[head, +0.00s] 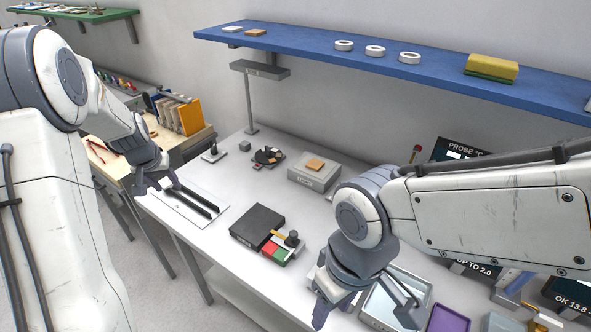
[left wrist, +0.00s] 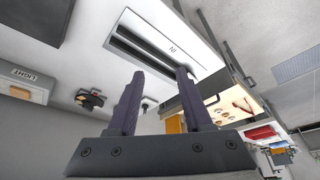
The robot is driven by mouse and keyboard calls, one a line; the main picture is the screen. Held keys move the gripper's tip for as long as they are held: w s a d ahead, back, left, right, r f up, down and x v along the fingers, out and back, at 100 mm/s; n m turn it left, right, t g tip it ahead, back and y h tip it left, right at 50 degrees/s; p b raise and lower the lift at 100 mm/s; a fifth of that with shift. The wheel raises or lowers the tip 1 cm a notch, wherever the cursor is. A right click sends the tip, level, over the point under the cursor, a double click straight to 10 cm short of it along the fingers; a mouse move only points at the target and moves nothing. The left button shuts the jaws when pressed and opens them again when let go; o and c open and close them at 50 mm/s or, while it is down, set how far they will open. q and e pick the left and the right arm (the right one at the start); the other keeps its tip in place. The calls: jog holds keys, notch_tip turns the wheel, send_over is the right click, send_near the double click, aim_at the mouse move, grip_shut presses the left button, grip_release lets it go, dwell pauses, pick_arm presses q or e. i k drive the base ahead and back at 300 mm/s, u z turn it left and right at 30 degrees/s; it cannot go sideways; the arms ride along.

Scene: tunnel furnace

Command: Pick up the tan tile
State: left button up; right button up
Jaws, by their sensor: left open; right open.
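A tan tile (head: 315,165) lies flat on top of a grey box (head: 313,178) at the back of the white table. A second tan tile (head: 256,32) lies on the blue wall shelf beside a white one (head: 232,29). My left gripper (head: 156,186) is open and empty, above the white slotted plate at the table's left end, well left of the box. My right gripper (head: 365,312) is open near the front, over the tray area, apart from both tiles.
The slotted plate (head: 182,218) has two dark rails. A black box (head: 257,226) with a coloured block set stands mid-table. A post (head: 249,105) rises at the back. The blue shelf (head: 430,72) overhangs, holding white rings and a yellow sponge-like block. A grey tray (head: 372,316) lies front right.

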aim_at(314, 164)
jog(key=u, duration=1.9)
jog(key=i, duration=1.1)
jog(key=z, duration=3.45)
